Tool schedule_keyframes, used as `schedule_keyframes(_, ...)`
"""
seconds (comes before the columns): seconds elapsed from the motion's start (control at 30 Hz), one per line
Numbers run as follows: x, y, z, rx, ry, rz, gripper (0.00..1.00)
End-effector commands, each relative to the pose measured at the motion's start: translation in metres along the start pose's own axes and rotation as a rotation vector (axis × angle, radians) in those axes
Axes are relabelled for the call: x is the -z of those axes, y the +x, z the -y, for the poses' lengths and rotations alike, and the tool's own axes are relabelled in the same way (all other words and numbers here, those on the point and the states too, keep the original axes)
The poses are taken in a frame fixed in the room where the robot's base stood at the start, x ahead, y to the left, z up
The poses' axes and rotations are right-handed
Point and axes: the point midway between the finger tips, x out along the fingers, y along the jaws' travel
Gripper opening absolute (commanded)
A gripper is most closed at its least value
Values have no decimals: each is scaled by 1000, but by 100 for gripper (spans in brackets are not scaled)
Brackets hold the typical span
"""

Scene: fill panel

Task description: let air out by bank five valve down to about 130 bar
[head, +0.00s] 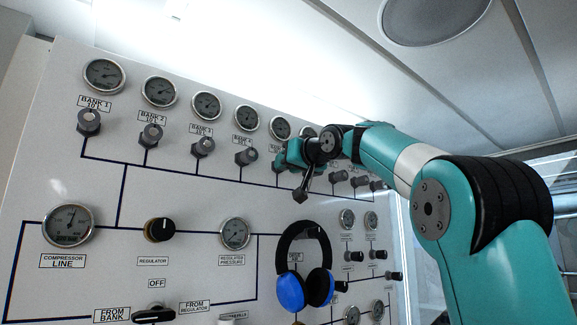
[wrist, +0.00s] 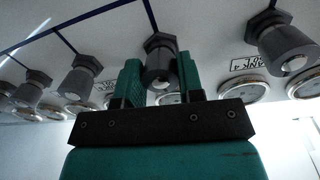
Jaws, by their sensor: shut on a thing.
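My gripper (head: 283,157) is at the bank five valve in the upper row of the panel, and its arm comes in from the right. In the wrist view, the two green fingers of my gripper (wrist: 160,78) stand on either side of the dark grey bank five valve knob (wrist: 160,62) and are shut on it. The bank five gauge (head: 280,127) shows above my gripper in the head view; its needle is too small to read. The bank five label is mostly hidden by my gripper.
The bank 4 valve (head: 246,157) is just left of my gripper, with its gauge (head: 247,117) above. More valves (head: 338,176) stand to the right, partly behind my arm. Blue headphones (head: 305,270) hang on the panel below.

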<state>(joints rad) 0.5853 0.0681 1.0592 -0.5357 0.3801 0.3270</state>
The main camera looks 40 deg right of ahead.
Motion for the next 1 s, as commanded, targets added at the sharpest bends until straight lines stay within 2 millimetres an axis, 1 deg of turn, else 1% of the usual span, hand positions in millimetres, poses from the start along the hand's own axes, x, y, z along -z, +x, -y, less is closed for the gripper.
schedule_keyframes(1.0,0,0,-1,11,-939,-49,11)
